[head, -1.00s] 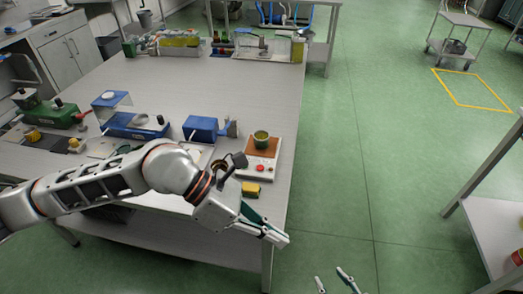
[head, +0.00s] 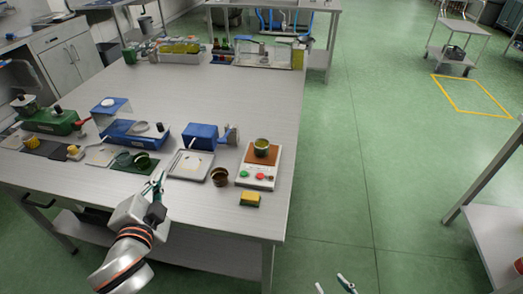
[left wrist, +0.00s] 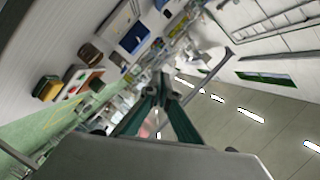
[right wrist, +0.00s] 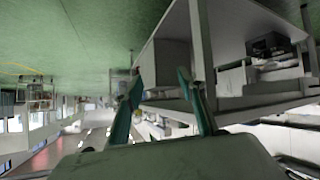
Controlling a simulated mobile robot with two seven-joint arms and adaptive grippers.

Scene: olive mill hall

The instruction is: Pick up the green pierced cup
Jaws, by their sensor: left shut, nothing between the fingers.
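A dark green cup (head: 142,160) sits on a dark green mat (head: 122,166) near the table's front left. An olive-green cup (head: 262,146) stands on the brown top of a white scale-like device (head: 256,178). Holes cannot be made out in either. My left gripper (head: 158,180) is shut and empty, just in front and to the right of the dark green cup, apart from it as far as I can tell. Its fingertips meet in the left wrist view (left wrist: 162,80). My right gripper (head: 334,282) is open and empty, beyond the table's right edge; its spread fingers fill the right wrist view (right wrist: 160,88).
A grey tray (head: 207,178) lies right of the mat, then a brown cup (head: 219,177) and a yellow sponge-like block (head: 249,199). A blue box (head: 201,137) and a blue device (head: 135,133) stand behind.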

